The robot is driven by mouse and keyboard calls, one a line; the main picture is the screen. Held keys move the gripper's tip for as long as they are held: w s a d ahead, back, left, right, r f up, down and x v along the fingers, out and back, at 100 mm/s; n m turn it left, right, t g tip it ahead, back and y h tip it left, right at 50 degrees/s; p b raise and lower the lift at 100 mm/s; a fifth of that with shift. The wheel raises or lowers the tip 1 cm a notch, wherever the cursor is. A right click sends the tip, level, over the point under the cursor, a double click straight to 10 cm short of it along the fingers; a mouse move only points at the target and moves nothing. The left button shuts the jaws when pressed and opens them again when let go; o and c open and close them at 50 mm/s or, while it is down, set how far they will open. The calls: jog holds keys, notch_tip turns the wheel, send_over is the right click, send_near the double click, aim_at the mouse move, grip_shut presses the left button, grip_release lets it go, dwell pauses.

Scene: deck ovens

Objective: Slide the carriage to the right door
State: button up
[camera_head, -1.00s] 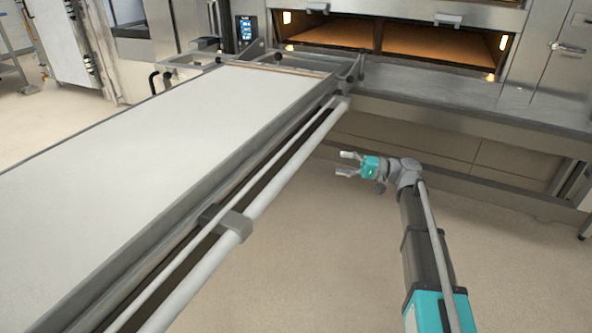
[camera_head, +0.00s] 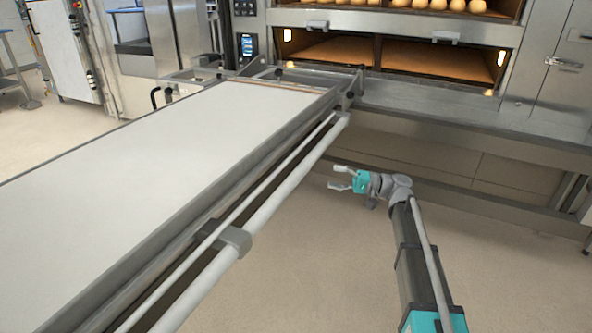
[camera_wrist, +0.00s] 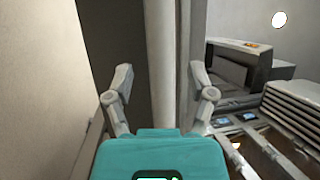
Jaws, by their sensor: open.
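The carriage is a long loader with a white flat belt (camera_head: 150,145) in a grey metal frame, reaching from the lower left toward the ovens. A pale tubular bar (camera_head: 290,185) runs along its right side, with a grey bracket (camera_head: 233,239) on it. The carriage's far end stands near the left part of the lit lower oven opening. The right half of that opening (camera_head: 440,60) lies farther right. My gripper (camera_head: 338,177) is open and empty, right of the bar and apart from it in the head view. In the wrist view, a pale upright strip shows between the open fingers (camera_wrist: 161,75).
A steel ledge (camera_head: 450,115) runs along the oven front, with a lower beam under it. A closed steel door (camera_head: 555,80) is at the right. Round loaves (camera_head: 440,4) sit in the upper deck. The floor (camera_head: 500,270) right of my arm is clear.

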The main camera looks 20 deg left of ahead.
aim_at(296, 170)
jog(key=p+x, duration=0.2)
jog(key=x, duration=0.9)
jog(key=shift+s+a+r, duration=0.1)
jog(key=shift+a, duration=0.25)
grip_shut()
jog(key=shift+d, duration=0.15)
